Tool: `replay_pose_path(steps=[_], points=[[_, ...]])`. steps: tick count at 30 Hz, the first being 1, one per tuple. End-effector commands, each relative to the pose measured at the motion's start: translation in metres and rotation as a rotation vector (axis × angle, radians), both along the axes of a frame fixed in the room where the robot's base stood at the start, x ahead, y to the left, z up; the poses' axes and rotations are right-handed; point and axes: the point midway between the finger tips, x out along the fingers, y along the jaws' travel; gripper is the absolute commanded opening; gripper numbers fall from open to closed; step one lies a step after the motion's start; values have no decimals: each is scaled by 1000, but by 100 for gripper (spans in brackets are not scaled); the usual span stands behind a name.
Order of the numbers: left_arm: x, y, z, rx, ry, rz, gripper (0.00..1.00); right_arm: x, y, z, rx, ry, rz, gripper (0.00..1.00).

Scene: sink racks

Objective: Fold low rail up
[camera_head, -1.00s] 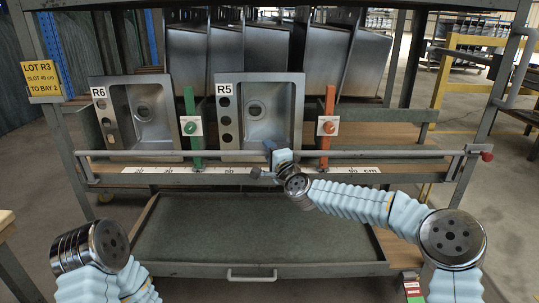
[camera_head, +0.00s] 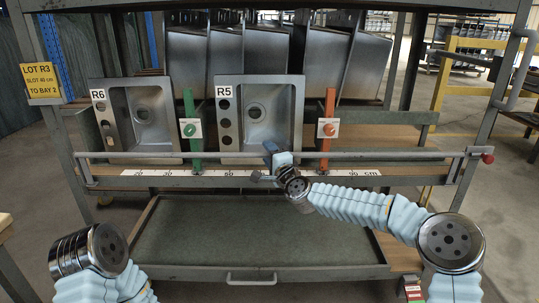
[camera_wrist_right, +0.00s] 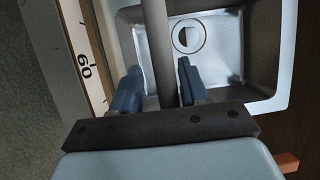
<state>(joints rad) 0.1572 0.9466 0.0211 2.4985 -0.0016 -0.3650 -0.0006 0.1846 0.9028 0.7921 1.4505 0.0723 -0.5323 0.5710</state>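The low rail (camera_head: 400,154) is a thin grey metal bar running level across the front of the rack, between end brackets at left and right. My right gripper (camera_head: 270,147) is at the rail near its middle, in front of sink R5. In the right wrist view the rail (camera_wrist_right: 156,35) passes between the two blue fingers (camera_wrist_right: 157,85), with a small gap visible on each side. The fingers are open around it. My left arm shows at the lower left, but its gripper is not visible.
Sink R5 (camera_head: 288,105) and sink R6 (camera_head: 153,118) lean behind the rail. A green post (camera_head: 191,105) and an orange post (camera_head: 328,105) stand beside R5. A ruler strip (camera_head: 180,172) lies along the shelf edge. An empty tray (camera_head: 250,235) with a handle is below.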

Motion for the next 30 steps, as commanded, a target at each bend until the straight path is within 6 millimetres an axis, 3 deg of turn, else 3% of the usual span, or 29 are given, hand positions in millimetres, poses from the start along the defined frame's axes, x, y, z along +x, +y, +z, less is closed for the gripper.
replay_pose_path(steps=[5, 8, 15, 21, 30], points=[[0, 0, -3, 1, 0, 1, 43, -7, -3, 0, 0, -2, -1, 44], [1, 2, -8, 3, -2, 3, 43, -21, -9, -2, -2, -3, 0, 44], [3, 7, -22, 10, -5, 11, 43, -76, -33, -7, -4, -2, -1, 44], [4, 9, -28, 13, -7, 15, 43, -112, -48, -7, -3, -1, -1, 44], [4, 10, -29, 14, -7, 18, 43, -128, -53, -8, -1, 0, 0, 44]])
